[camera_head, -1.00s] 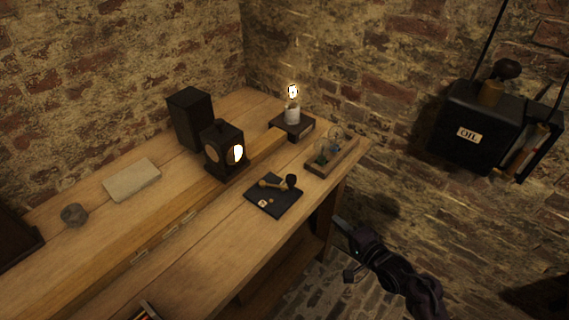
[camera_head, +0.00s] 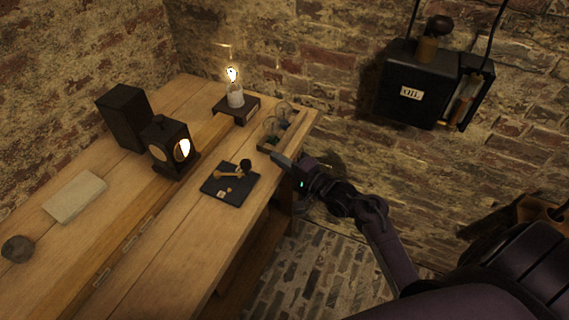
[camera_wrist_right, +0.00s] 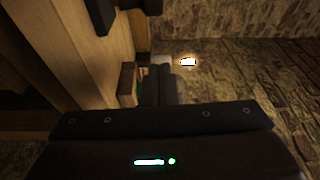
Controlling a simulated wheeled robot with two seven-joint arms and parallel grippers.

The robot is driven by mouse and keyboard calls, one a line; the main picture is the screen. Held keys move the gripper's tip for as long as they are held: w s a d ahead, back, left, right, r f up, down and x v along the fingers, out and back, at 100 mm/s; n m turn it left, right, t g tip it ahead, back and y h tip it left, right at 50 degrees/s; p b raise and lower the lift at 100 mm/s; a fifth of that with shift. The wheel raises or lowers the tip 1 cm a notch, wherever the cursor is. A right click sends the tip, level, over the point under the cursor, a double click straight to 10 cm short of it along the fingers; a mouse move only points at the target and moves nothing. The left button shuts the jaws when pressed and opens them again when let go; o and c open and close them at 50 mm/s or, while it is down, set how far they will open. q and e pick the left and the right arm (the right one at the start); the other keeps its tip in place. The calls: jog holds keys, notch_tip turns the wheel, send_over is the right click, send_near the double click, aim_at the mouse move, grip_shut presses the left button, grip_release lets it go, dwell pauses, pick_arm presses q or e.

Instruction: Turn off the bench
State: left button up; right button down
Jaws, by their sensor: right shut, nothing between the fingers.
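The wooden bench (camera_head: 185,235) runs diagonally across the head view. A black plate (camera_head: 226,194) with a brass lever (camera_head: 232,174) and a dark knob (camera_head: 246,165) lies near its front edge. A lit bulb (camera_head: 233,76) stands on a dark base at the back. A lantern (camera_head: 166,148) glows left of the plate. Glass jars (camera_head: 272,126) stand in a wooden holder at the bench's right end. My right gripper (camera_head: 279,158) is shut and empty, just right of the plate and in front of the jar holder. Its fingers (camera_wrist_right: 158,84) show in the wrist view. My left gripper is out of view.
A black box marked OIL (camera_head: 410,93) hangs on the brick wall at right. A tall dark box (camera_head: 124,117), a pale slab (camera_head: 74,197) and a round grey piece (camera_head: 17,249) sit on the left of the bench. Brick floor (camera_head: 300,270) shows before the bench.

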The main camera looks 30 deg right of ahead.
jog(key=x, duration=0.5)
jog(key=shift+w+a+r, duration=0.1)
jog(key=shift+w, duration=0.05)
jog(key=shift+s+a+p, duration=0.8)
jog(key=shift+a, duration=0.3)
jog(key=shift+s+a, duration=0.45)
